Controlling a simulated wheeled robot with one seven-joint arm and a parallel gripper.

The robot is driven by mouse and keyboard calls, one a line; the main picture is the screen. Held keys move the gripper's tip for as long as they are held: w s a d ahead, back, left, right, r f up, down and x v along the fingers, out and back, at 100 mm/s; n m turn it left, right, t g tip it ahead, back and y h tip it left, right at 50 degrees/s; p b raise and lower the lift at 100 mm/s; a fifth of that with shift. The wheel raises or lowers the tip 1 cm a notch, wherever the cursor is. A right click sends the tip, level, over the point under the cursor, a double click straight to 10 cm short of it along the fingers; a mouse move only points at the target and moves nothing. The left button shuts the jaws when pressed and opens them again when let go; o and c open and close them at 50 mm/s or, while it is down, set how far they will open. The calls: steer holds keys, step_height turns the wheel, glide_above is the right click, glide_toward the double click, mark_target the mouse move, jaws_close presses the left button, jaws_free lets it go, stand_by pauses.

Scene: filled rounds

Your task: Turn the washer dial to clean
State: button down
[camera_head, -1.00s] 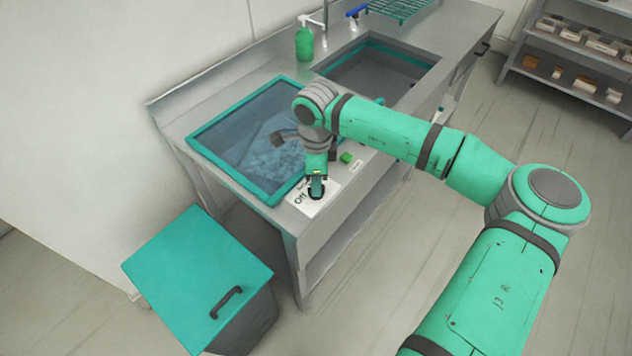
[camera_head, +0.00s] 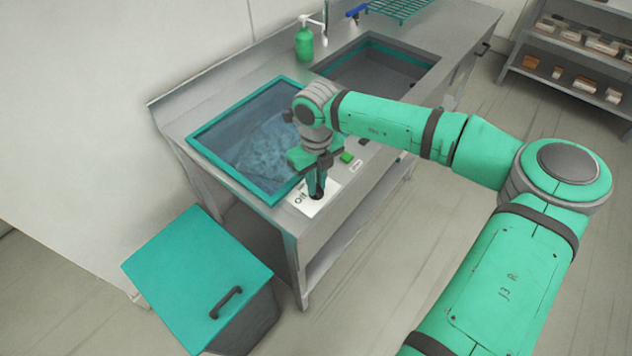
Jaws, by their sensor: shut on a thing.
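The washer (camera_head: 262,192) is a basin with a teal rim and a clear blue-tinted lid, set in the left end of the metal counter. Its dial (camera_head: 317,196) is a small dark knob on a white label plate (camera_head: 304,207) at the counter's front edge. The word "Off" shows at the plate's left; other words are hidden by my gripper. My gripper (camera_head: 317,188) points down from above and is shut on the dial. The fingers cover most of the dial, so I cannot tell where it points.
A green button (camera_head: 346,157) sits right of the plate. An open sink (camera_head: 375,70), a green soap bottle (camera_head: 304,40) and a teal rack (camera_head: 398,9) are farther back. A teal-lidded bin (camera_head: 197,268) stands at front left. Shelves (camera_head: 575,50) stand at far right.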

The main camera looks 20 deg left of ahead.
steer(key=m, duration=0.4)
steer(key=shift+r+m, duration=0.1)
steer(key=shift+m, duration=2.5)
steer(key=c, duration=1.7)
jaws_free()
step_height(320, 180, up, 11)
steer(key=shift+f, duration=0.15)
steer(key=shift+a, duration=0.1)
